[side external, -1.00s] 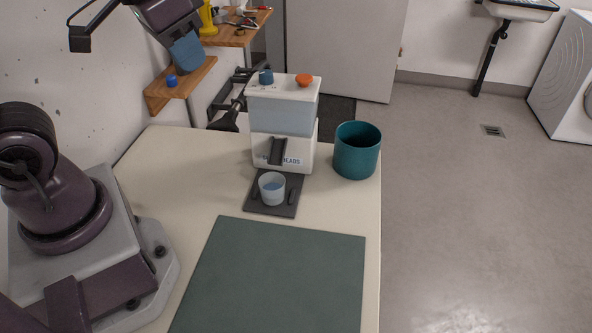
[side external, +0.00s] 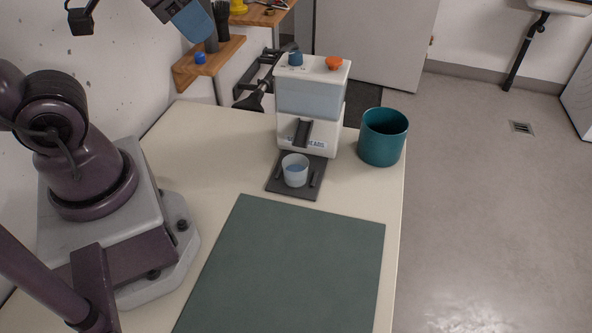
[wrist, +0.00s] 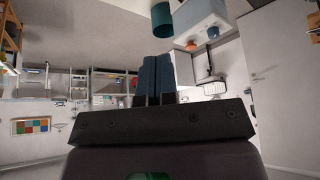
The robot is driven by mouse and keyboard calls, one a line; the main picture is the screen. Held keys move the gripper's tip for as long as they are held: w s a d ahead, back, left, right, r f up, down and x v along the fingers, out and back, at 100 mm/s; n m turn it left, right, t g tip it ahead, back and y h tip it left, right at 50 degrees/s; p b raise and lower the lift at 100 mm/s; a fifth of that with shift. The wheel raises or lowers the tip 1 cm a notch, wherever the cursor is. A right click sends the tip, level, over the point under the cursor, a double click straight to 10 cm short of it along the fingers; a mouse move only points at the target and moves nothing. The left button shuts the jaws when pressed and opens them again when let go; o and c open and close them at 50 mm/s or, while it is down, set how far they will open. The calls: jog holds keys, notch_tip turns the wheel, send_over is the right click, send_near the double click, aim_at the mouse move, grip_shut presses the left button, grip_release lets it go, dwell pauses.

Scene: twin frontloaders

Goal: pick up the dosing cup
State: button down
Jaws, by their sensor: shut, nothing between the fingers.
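The dosing cup, a small pale translucent cup (side external: 295,172), stands upright on the dark tray (side external: 283,186) at the foot of a white dispenser (side external: 313,100). Something bluish shows inside the cup. My gripper (side external: 194,20) is at the top edge of the side view, high up and left of the dispenser, well apart from the cup. In the wrist view its two blue fingers (wrist: 155,75) are together with nothing held. The cup cannot be made out in the wrist view.
A teal bin (side external: 382,138) stands right of the dispenser. A dark green mat (side external: 285,265) lies in front, bare. The dispenser has a blue knob (side external: 295,59) and an orange knob (side external: 334,63) on top. A wooden shelf (side external: 205,66) is behind, on the left.

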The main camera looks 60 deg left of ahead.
dwell(0.3)
jog(key=c, duration=0.6)
grip_release()
